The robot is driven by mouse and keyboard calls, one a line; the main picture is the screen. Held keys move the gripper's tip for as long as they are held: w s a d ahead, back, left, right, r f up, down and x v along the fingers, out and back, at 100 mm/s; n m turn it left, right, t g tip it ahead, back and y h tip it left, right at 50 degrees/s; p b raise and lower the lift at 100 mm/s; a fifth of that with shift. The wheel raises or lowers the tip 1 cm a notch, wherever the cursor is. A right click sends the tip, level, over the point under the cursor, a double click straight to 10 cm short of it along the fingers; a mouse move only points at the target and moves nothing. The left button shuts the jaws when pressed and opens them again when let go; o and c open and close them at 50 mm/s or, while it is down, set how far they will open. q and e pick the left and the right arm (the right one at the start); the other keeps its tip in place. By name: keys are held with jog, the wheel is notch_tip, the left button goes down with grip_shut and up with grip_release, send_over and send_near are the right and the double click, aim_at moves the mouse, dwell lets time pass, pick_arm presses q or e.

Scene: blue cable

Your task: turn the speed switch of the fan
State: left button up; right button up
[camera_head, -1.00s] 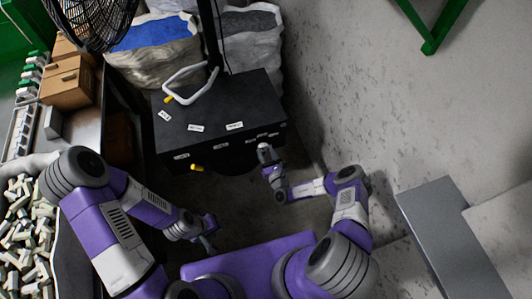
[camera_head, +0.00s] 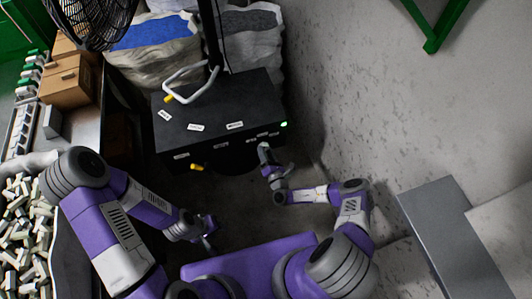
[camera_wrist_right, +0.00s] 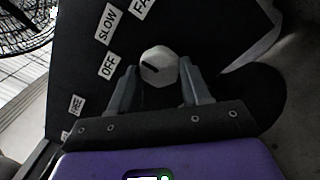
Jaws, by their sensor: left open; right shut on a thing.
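The fan's speed switch is a pale faceted knob (camera_wrist_right: 165,68) with a dark mark on its left side. It sits between the two grey fingers of my right gripper (camera_wrist_right: 160,82), which is shut on it. Labels OFF (camera_wrist_right: 108,67) and SLOW (camera_wrist_right: 106,23) and a partly cut-off third label lie left of and above the knob. In the head view my right gripper (camera_head: 264,151) is at the front right of the black fan base (camera_head: 222,108); the knob is hidden there. A green light (camera_head: 284,124) glows at the base's right corner. My left gripper (camera_head: 207,237) is open and empty, away from the base.
The fan's wire cage (camera_head: 95,20) is at the top left, with a black pole (camera_head: 209,35) on the base. White sacks (camera_head: 160,62) stand behind. A wall is close on the right, and a bin of pale pieces (camera_head: 20,235) is at left.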

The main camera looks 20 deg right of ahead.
dwell(0.4)
jog(key=o, duration=1.1)
jog(key=shift+c, duration=0.2)
jog(key=s+p, duration=0.2)
jog(key=s, duration=0.5)
jog(key=shift+s+d+f, duration=0.25)
jog(key=shift+s+d, duration=0.05)
